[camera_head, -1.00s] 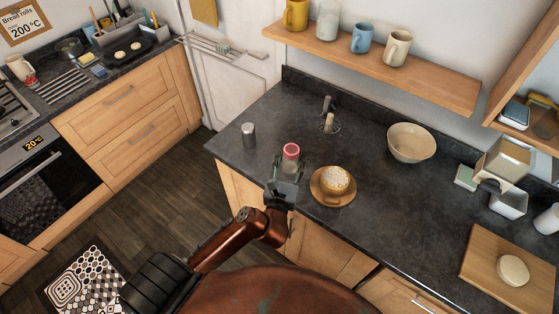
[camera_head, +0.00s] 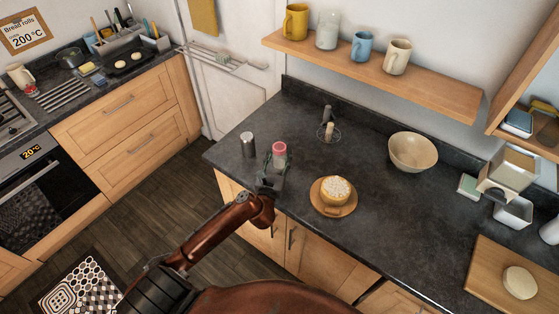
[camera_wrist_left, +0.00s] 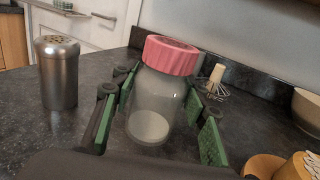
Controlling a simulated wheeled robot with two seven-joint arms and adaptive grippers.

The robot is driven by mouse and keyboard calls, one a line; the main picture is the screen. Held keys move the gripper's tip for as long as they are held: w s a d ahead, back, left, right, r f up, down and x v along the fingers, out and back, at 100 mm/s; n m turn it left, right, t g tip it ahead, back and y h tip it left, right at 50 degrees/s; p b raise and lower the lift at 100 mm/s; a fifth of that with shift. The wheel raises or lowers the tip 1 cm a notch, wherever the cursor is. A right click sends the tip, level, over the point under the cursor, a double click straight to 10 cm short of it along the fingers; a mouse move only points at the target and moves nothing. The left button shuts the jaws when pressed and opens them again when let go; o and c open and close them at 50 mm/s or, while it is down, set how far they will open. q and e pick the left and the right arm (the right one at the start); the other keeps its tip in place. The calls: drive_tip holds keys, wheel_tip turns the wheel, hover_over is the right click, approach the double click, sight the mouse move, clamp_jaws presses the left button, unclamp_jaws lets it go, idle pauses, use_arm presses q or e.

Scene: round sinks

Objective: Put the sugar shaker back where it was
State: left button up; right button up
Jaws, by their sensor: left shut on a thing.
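A glass shaker with a pink lid (camera_head: 279,150) and white contents, which looks like the sugar shaker, is upright between the fingers of my left gripper (camera_head: 275,166). In the left wrist view the glass shaker (camera_wrist_left: 155,105) stands between the green-padded fingers, and the gripper is shut on it. It is over the counter's left part; I cannot tell whether its base touches the counter. A metal shaker with a holed top (camera_head: 248,145) stands just to its left, apart from it, and also shows in the left wrist view (camera_wrist_left: 58,75). My right gripper is not in view.
A cake with white topping (camera_head: 336,189) sits on a round wooden board (camera_head: 333,208) to the right. A whisk (camera_head: 328,131) stands behind, and a beige bowl (camera_head: 413,152) is at the back right. A cutting board (camera_head: 487,279) lies far right. The dark counter (camera_head: 375,235) is clear between them.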

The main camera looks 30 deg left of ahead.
sight(279, 160)
use_arm(q)
drive_tip(key=f, duration=0.2)
drive_tip(key=f+b, duration=0.1)
drive_tip(key=shift+w+a+f, duration=0.15)
drive_tip(key=shift+a+f, duration=0.1)
drive_tip(key=shift+f, duration=0.15)
drive_tip(key=shift+r, duration=0.1)
drive_tip(key=o, duration=1.2)
drive_tip(key=v, duration=1.2)
